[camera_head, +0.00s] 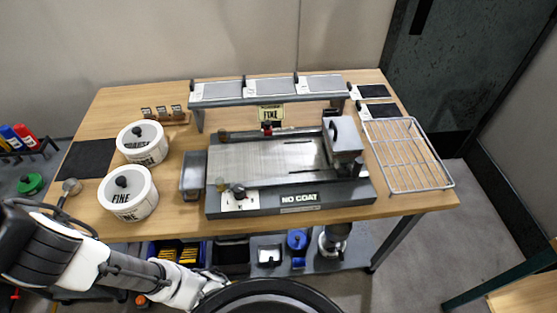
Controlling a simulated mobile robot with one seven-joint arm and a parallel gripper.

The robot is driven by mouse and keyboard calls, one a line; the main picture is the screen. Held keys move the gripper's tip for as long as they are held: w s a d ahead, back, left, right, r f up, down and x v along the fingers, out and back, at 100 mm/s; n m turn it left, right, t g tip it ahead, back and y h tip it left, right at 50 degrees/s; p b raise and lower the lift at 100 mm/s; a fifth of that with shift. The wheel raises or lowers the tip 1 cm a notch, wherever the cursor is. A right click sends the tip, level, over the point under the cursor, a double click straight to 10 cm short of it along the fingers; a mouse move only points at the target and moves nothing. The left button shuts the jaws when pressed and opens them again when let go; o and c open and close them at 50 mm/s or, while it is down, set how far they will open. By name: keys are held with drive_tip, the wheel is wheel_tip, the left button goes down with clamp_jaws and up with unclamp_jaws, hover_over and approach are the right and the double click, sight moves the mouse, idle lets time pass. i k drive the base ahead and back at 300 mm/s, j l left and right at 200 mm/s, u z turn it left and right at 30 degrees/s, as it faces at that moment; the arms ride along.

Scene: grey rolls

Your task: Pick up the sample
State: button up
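I cannot tell for certain which thing is the sample. A dark flat sheet (86,160) lies at the left end of the wooden table (245,225). Two smaller dark panels, one farther back (374,91) and one nearer (379,113), lie at the right end. Three grey plates, left (216,90), middle (270,86) and right (320,84), lie side by side on a raised shelf at the back. My arm crosses the lower left of the view and runs out of the left edge. My gripper is not visible, so its state is hidden.
A flat-bed machine (268,160) labelled "NO COAT" fills the middle. A metal tray (193,176) sits beside the machine, and a wire rack (408,155) lies right. Bins stand on the lower shelf.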

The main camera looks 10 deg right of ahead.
sight(255, 88)
drive_tip(key=i+z, duration=0.45)
drive_tip(key=i+j+z, duration=0.1)
drive_tip(key=i+z, duration=0.15)
drive_tip(key=z, duration=0.15)
